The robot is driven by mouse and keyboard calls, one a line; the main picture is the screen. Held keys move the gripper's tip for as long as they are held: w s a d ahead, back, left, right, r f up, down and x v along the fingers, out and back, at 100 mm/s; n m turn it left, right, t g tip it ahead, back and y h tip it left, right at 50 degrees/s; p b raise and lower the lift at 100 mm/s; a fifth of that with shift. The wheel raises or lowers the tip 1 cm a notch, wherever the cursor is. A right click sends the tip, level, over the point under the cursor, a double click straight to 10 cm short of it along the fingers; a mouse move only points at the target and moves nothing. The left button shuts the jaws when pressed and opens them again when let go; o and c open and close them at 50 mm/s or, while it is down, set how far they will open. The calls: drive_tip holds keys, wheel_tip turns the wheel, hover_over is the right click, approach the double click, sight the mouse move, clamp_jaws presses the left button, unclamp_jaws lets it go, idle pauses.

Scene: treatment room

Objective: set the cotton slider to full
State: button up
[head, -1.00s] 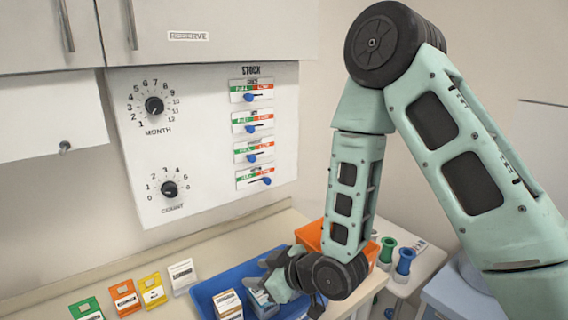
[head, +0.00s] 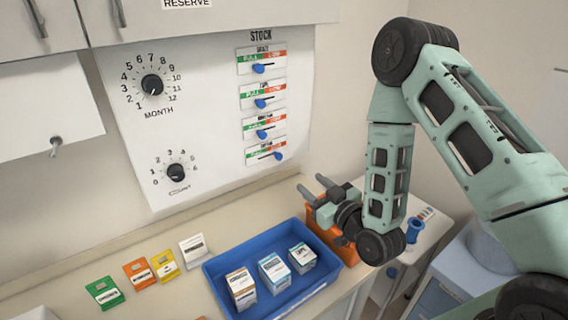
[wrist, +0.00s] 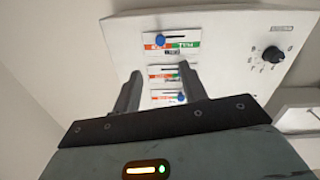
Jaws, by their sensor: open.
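The stock panel (head: 215,103) on the wall holds several sliders, each with a green FULL end on the left and a red LOW end on the right. Their name labels are too small to read surely, so I cannot tell for certain which is cotton. The bottom slider's blue knob (head: 278,156) sits at the far right, LOW end; the knobs above sit nearer the middle. In the wrist view, upside down, that bottom knob (wrist: 160,40) is at the red end, beyond the fingertips. My gripper (head: 315,187) is open and empty, below and right of the sliders, apart from them.
A blue tray (head: 217,279) with small boxes stands on the counter below, an orange bin (head: 322,229) beside it. Coloured cards lie left of the tray. A month dial (head: 152,85) and a count dial (head: 175,172) are on the panel left of the sliders.

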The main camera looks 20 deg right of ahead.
sight(280, 158)
drive_tip(key=w+b, duration=0.1)
drive_tip(key=b, duration=0.5)
drive_tip(key=shift+w+a+f, duration=0.2)
drive_tip(key=shift+w+f, duration=0.1)
drive_tip(key=shift+w, duration=0.1)
drive_tip(key=b, duration=0.4)
drive_tip(key=shift+w+a, duration=0.15)
drive_tip(key=p+x, duration=0.4)
drive_tip(key=x, duration=0.7)
drive_tip(key=shift+w+r, duration=0.2)
drive_tip(key=shift+w, duration=0.1)
clamp_jaws()
drive_tip(key=shift+a, duration=0.15)
